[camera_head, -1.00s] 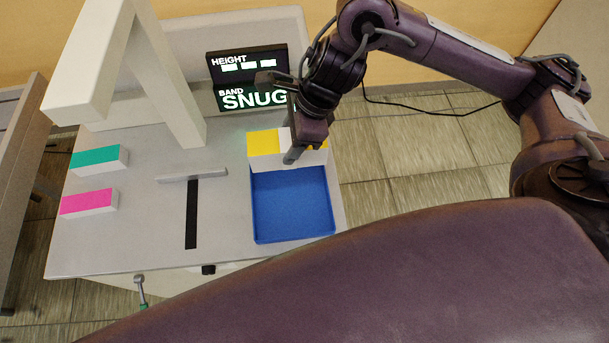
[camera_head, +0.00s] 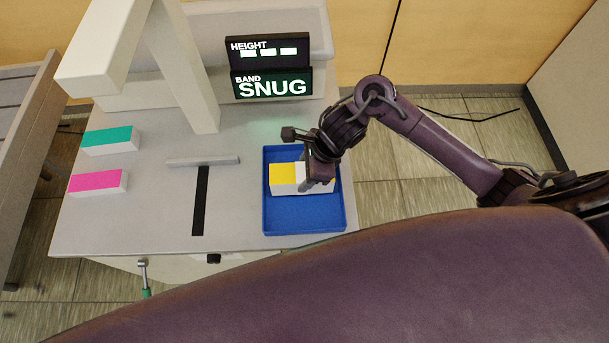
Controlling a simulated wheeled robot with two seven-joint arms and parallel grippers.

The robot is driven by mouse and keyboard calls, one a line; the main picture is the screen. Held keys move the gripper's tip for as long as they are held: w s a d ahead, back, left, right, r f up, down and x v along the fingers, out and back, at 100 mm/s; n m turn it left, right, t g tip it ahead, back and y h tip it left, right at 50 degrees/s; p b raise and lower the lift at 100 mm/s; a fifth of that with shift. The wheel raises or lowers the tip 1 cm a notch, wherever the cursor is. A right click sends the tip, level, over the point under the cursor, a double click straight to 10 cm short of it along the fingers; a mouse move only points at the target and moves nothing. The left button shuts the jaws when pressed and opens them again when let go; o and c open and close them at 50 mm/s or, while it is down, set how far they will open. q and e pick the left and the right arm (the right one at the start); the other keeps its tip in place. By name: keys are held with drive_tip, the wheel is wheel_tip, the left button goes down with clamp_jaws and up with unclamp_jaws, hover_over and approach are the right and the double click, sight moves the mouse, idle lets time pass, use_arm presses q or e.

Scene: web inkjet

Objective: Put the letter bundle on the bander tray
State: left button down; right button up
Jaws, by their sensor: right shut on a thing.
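The letter bundle (camera_head: 284,173) is a white block with a yellow top and a white band across it. My right gripper (camera_head: 308,180) is shut on it and covers its right part. The bundle is within the outline of the blue tray (camera_head: 303,222), across its middle. I cannot tell whether its underside touches the tray floor. The tray is shallow and otherwise empty, on the right side of the grey machine table. My left gripper is not in view.
A teal-topped block (camera_head: 110,140) and a pink-topped block (camera_head: 97,182) lie at the table's left. A grey bar (camera_head: 203,161) and black strip (camera_head: 200,205) lie mid-table. A white frame (camera_head: 185,75) and a display reading SNUG (camera_head: 271,84) stand behind.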

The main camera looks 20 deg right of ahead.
wheel_tip(320, 180, down, 3)
drive_tip(key=shift+r, duration=0.15)
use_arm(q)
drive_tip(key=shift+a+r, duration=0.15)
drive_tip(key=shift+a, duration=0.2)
use_arm(e)
drive_tip(key=o, duration=1.3)
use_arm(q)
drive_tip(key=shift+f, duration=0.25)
